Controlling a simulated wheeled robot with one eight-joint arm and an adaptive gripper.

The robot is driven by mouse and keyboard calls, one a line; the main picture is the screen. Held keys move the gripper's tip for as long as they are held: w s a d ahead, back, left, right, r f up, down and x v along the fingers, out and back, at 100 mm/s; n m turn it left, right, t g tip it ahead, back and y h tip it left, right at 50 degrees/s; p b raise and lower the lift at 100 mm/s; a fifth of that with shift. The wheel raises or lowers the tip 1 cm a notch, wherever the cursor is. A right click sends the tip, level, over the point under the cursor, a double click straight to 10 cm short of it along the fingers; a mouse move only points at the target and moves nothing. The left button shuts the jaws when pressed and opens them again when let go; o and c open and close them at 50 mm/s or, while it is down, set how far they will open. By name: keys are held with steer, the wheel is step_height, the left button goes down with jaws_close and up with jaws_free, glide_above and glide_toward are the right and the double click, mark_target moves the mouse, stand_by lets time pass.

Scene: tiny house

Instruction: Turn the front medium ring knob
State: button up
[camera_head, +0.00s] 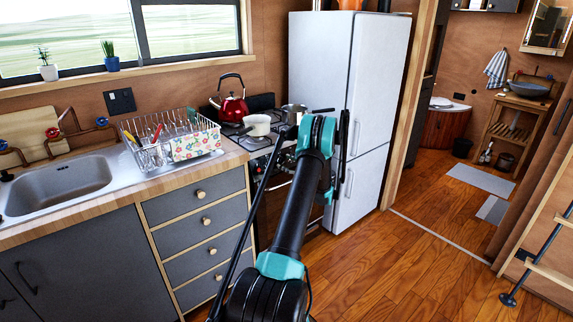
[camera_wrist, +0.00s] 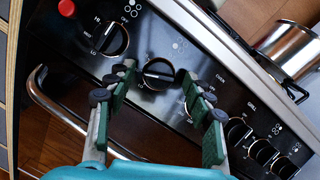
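The stove's dark control panel fills the wrist view. One black knob (camera_wrist: 158,73) lies ahead of and between my fingertips; a second black knob (camera_wrist: 110,38) is up and left of it. Ring symbols sit beside them, too small to tell which marks the front medium ring. My gripper (camera_wrist: 163,92) is open, with green pads on both sides and nothing between them; contact with the knob cannot be told. A third knob (camera_wrist: 189,108) is partly hidden by the right finger. In the head view, my gripper (camera_head: 328,132) is in front of the stove and hides much of the panel.
Several more knobs (camera_wrist: 237,132) run toward the lower right of the panel. A metal oven handle (camera_wrist: 60,112) lies at left. A steel pot (camera_wrist: 300,48), white pot (camera_head: 257,125) and red kettle (camera_head: 231,106) stand on the stove. The white fridge (camera_head: 352,100) stands close at right.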

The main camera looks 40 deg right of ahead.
steer(key=shift+s, duration=0.1)
steer(key=v, duration=1.1)
steer(key=shift+s, duration=0.4)
steer(key=shift+d, duration=0.15)
